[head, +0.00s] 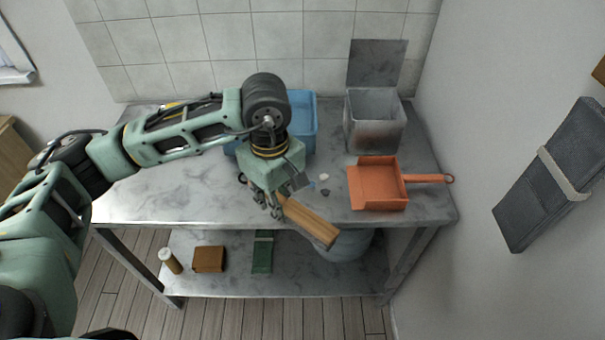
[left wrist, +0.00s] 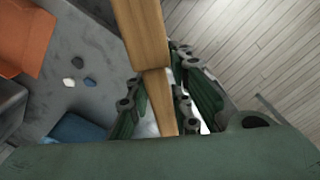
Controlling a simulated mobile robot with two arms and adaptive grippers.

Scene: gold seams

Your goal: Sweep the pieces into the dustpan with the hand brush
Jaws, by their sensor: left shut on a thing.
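My left gripper (head: 275,207) is shut on the wooden hand brush (head: 310,221), which it holds near the table's front edge. The brush also shows between the fingers (left wrist: 158,92) in the left wrist view, its wood (left wrist: 143,35) running up out of the frame. I cannot make out its bristles. The orange dustpan (head: 364,186) lies on the table to the right, handle pointing right. Between brush and dustpan lie a white piece (head: 324,177), a dark piece (head: 325,192) and a bluish piece (head: 311,184). They lie loose on the tabletop in the wrist view too. My right gripper is out of view.
A blue container (head: 303,112) stands behind my left arm, partly hidden. A metal bin (head: 376,128) with its lid up stands behind the dustpan. The lower shelf (head: 215,287) holds a brown box (head: 209,259), a green item (head: 262,254) and a bucket (head: 347,246). A wall stands close on the right.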

